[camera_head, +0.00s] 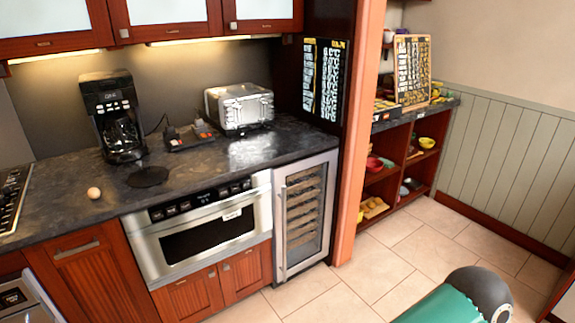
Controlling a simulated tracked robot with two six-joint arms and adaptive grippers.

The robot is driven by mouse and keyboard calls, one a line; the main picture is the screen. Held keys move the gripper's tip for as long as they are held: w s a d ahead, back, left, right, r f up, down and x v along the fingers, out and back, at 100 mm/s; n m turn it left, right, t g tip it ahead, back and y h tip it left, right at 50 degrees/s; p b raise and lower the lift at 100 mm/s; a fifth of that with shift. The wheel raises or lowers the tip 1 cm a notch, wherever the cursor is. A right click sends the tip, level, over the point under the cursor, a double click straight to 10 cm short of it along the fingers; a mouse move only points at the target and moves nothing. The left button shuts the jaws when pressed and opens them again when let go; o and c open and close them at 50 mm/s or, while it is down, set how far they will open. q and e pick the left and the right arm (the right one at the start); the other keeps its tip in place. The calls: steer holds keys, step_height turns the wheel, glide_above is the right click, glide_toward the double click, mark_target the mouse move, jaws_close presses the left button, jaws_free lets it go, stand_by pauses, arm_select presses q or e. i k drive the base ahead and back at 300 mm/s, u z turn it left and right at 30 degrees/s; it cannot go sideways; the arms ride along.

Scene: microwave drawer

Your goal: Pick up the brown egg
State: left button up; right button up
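The brown egg (94,193) is small and pale brown. It lies alone on the dark stone countertop (62,215) at the left of the head view, between the stove's edge and a flat dark round disc. Nothing touches it except the counter. Neither of my grippers is in view.
A black coffee maker (112,115) stands behind the egg. The black disc (148,177) lies to its right. A gas stove (12,198) is at the far left. The microwave drawer (205,236) is shut below the counter.

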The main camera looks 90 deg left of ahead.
mark_target(95, 193)
steer(key=z, duration=0.45)
steer(key=i, duration=0.2)
steer(key=u, duration=2.8)
steer(key=i, duration=0.15)
steer(key=u, duration=1.2)
steer(key=k, duration=0.45)
steer(key=u, duration=0.35)
steer(key=i, duration=1.6)
steer(key=z, duration=0.4)
